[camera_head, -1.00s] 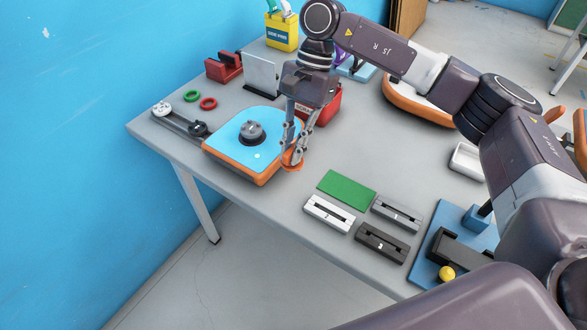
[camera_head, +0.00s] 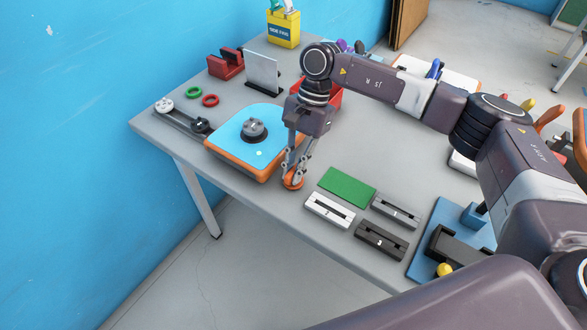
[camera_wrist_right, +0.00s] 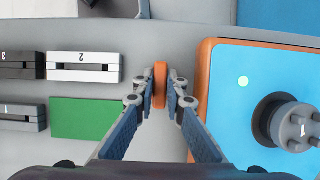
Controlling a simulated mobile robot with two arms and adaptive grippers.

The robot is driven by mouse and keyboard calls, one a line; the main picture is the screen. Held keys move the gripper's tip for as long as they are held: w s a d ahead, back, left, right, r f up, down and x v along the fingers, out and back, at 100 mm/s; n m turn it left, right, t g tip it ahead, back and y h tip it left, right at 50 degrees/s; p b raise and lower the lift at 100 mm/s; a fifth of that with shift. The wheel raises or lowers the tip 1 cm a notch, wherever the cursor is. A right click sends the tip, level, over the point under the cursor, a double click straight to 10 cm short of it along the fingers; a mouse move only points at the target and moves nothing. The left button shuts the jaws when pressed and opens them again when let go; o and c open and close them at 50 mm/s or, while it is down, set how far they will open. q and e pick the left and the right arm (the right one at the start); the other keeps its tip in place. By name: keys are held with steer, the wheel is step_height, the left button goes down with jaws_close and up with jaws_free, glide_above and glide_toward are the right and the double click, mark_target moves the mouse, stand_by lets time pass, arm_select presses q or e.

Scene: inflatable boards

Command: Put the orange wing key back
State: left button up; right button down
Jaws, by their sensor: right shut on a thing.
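The orange wing key (camera_wrist_right: 160,85) is seen edge-on in the right wrist view, between my fingertips. It shows as a small orange round piece in the head view (camera_head: 292,183). My right gripper (camera_head: 291,176) is shut on it and points down, close over the grey table between the blue-topped orange board and the green mat. I cannot tell whether the key touches the table. The board (camera_head: 233,138) carries a grey round valve (camera_head: 253,129) on its top. My left gripper is not in view.
A green mat (camera_head: 346,187) lies right of my gripper, with white (camera_head: 329,211), dark (camera_head: 381,240) and grey (camera_head: 396,211) slotted blocks near it. A blue tray (camera_head: 424,264) is at the right. A red holder (camera_head: 225,66) and rings stand at the back left.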

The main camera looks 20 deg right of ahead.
steer(key=c, duration=2)
jaws_free()
steer(key=shift+r, duration=0.1)
steer(key=b+v, duration=0.2)
steer(key=v, duration=1)
